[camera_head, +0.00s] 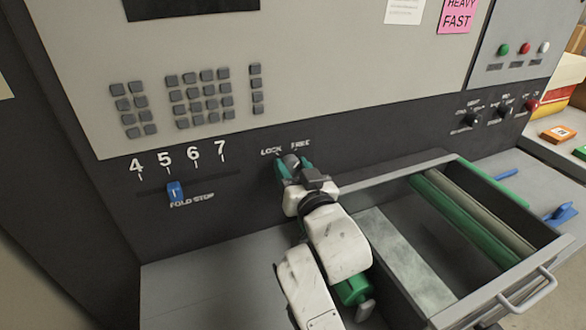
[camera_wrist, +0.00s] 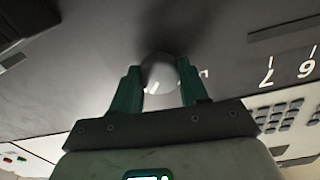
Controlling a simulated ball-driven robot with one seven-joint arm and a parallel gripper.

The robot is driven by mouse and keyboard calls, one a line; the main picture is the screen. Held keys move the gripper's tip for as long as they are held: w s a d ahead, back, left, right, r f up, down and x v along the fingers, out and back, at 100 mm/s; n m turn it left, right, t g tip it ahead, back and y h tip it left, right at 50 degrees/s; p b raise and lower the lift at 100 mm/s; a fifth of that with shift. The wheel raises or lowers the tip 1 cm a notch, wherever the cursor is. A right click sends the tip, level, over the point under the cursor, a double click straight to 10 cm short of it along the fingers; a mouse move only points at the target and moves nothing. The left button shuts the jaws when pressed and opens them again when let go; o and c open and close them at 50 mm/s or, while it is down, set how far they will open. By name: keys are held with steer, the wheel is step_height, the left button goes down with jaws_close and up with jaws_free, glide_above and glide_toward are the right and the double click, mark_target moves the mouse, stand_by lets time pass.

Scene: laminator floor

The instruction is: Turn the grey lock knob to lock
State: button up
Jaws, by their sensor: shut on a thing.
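The grey lock knob (camera_wrist: 160,76) sits on the dark panel below the printed words LOCK and FREE (camera_head: 285,148). It is round, with a white mark on its face. The knob also shows in the head view (camera_head: 291,161), partly hidden by my gripper. My gripper (camera_head: 293,168) has green fingers. In the wrist view my gripper (camera_wrist: 160,82) has one finger on each side of the knob and is shut on it. I cannot tell for sure which word the white mark points to.
A blue slider (camera_head: 175,192) stands near 5 on the fold stop scale. Several grey buttons (camera_head: 200,97) are above it. An open drawer (camera_head: 395,262) with a handle and green rollers is right of my arm. Small knobs and a red button (camera_head: 532,105) are at the right.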

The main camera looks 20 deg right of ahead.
steer(key=shift+c, duration=0.4)
steer(key=shift+n, duration=0.4)
steer(key=n+p, duration=0.1)
steer(key=n, duration=0.1)
steer(key=shift+n, duration=0.4)
steer(key=n+p, duration=0.2)
steer(key=n, duration=0.3)
steer(key=shift+n+p, duration=0.3)
steer(key=shift+p, duration=0.1)
steer(key=n+p, duration=0.2)
steer(key=n, duration=0.2)
steer(key=shift+n+p, duration=0.3)
steer(key=shift+f+n+y+p, duration=0.15)
steer(key=shift+n+p, duration=0.45)
steer(key=shift+n, duration=0.55)
steer(key=shift+n+y+p, duration=0.15)
steer(key=shift+n+p, duration=0.4)
steer(key=shift+n, duration=0.6)
steer(key=o, duration=1.1)
steer(key=shift+c, duration=0.2)
